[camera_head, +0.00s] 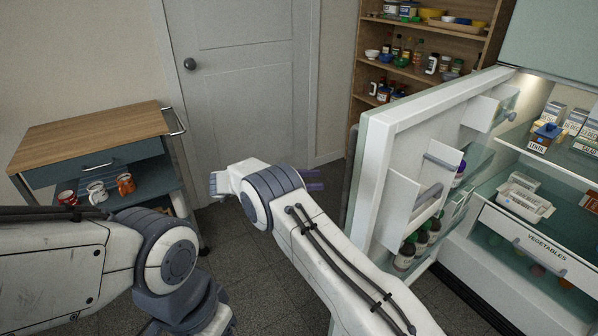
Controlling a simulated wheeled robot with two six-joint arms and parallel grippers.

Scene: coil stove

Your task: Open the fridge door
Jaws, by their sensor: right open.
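The fridge door (382,150) stands swung wide open at the right. Its inner side with shelves and bottles faces the fridge interior (520,150). A dark vertical strip, perhaps the handle, shows along the door's outer left side. My right gripper (318,180) is in the middle of the view, left of the door. Its two purple fingers are apart and point right toward the door's outer side, with nothing between them. They look clear of the door, though the forearm hides part of the gripper. My left arm shows at the lower left; its gripper is not in view.
A wooden-topped cart (95,135) with mugs on its lower shelf stands at the left. A closed grey room door (240,90) is behind. A wooden shelf (425,28) with jars and bowls stands behind the fridge door. Dark tiled floor (235,240) is open in the middle.

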